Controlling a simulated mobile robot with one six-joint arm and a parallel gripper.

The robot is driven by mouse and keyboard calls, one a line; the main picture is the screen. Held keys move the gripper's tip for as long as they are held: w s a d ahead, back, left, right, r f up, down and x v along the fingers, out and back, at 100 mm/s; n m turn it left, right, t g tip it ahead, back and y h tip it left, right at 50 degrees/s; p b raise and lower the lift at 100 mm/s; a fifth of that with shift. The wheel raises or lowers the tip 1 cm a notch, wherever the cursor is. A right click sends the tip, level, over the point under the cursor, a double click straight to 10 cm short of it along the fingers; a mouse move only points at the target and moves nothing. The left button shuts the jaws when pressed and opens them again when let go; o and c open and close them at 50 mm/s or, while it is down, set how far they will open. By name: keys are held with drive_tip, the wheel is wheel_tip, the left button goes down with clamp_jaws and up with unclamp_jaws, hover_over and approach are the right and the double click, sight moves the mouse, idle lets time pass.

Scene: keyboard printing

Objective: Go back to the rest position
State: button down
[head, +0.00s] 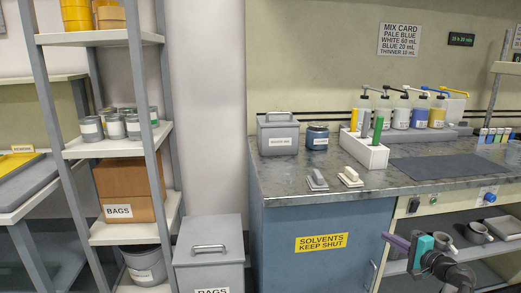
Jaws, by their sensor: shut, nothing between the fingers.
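My gripper (392,241) shows at the lower right, in front of the workbench's open lower shelves. A teal part sits behind the fingers, and the dark arm runs off toward the bottom right. The gripper is below the level of the worktop (420,180) and apart from the objects on it. The rest of the arm is outside the view.
The blue cabinet (285,265) stands left of the gripper. On the worktop are a white holder (362,153), several pump bottles (400,112), a dark mat (437,167) and a grey lidded box (278,135). Mugs (476,233) sit on the shelf near the gripper.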

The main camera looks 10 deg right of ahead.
drive_tip(key=w+a+f+n+g+y+p, duration=0.1)
drive_tip(key=w+a+f+g+y+p, duration=0.3)
drive_tip(key=a, duration=0.7)
drive_tip(key=a+f+n+p, duration=0.1)
drive_tip(key=a+f+n, duration=0.1)
drive_tip(key=a+f, duration=0.65)
drive_tip(key=s+a+f+n+g+y+p, duration=0.1)
drive_tip(key=s+a+f+n+g+p, duration=0.25)
drive_tip(key=a, duration=0.75)
drive_tip(key=s+a+f+n+g+p, duration=0.15)
drive_tip(key=s+a+f+g, duration=0.35)
drive_tip(key=a, duration=0.6)
drive_tip(key=s+a+f+n+g+h+p, duration=0.1)
drive_tip(key=s+a+f+n+g+p, duration=0.25)
drive_tip(key=s, duration=0.65)
drive_tip(key=s+a+f+n+g+h+p, duration=0.1)
drive_tip(key=s+a+f+g+h+p, duration=0.1)
drive_tip(key=s+a+f, duration=0.55)
drive_tip(key=s+d+f+n+g+h, duration=0.1)
drive_tip(key=s+d+n+g+h, duration=0.2)
drive_tip(key=s+d, duration=0.9)
drive_tip(key=shift+s+d+f+n+h, duration=0.25)
drive_tip(key=shift+n+h, duration=0.3)
drive_tip(key=shift+h, duration=0.65)
drive_tip(key=shift+a, duration=0.1)
